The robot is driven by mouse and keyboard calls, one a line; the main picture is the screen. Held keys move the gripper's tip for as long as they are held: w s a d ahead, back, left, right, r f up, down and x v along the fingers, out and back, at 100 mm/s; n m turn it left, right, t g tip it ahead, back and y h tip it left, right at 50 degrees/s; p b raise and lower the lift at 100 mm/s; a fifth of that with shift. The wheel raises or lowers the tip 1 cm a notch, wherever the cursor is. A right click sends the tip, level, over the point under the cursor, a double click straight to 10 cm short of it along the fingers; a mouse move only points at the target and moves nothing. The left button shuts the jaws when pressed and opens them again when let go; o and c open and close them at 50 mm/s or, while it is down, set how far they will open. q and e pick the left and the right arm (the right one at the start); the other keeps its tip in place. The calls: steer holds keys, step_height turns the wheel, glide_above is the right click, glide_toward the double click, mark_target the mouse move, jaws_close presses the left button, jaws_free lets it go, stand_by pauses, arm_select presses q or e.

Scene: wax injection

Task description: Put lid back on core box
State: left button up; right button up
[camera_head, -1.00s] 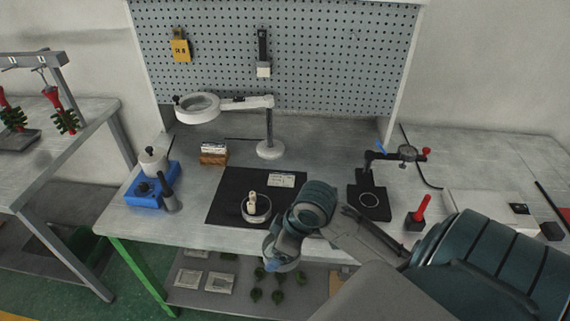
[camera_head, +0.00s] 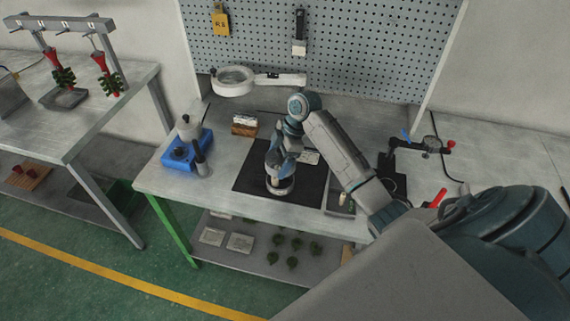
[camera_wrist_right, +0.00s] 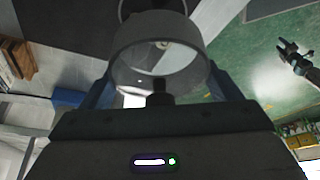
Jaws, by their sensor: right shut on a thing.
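My right gripper (camera_head: 279,166) points down over the black mat (camera_head: 247,181) on the bench. It is shut on a clear round lid (camera_wrist_right: 158,50), which shows between its fingers in the right wrist view. In the head view the round core box (camera_head: 281,189) stands on the mat under the gripper. The gripper and lid overlap it, so its inside is mostly hidden, and I cannot tell whether lid and box touch. A dark gripper, probably my left one (camera_wrist_right: 290,50), shows small over the floor in the right wrist view; its jaw state is unclear.
A small tray (camera_head: 331,208) with a pale piece lies right of the mat. A magnifier lamp (camera_head: 233,80) and a brown block (camera_head: 244,127) stand behind. A blue device (camera_head: 187,150) is at left, a black clamp stand (camera_head: 390,165) at right.

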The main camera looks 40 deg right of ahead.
steer(key=shift+w, duration=0.25)
step_height(320, 180, down, 4)
steer(key=b, duration=0.4)
steer(key=shift+r, duration=0.1)
steer(key=shift+f+b, duration=0.35)
steer(key=shift+f, duration=0.8)
steer(key=shift+r+p, duration=0.1)
steer(key=shift+p, duration=0.3)
stand_by(0.3)
steer(key=shift+f, duration=0.2)
stand_by(0.8)
steer(key=shift+p, duration=0.5)
stand_by(0.5)
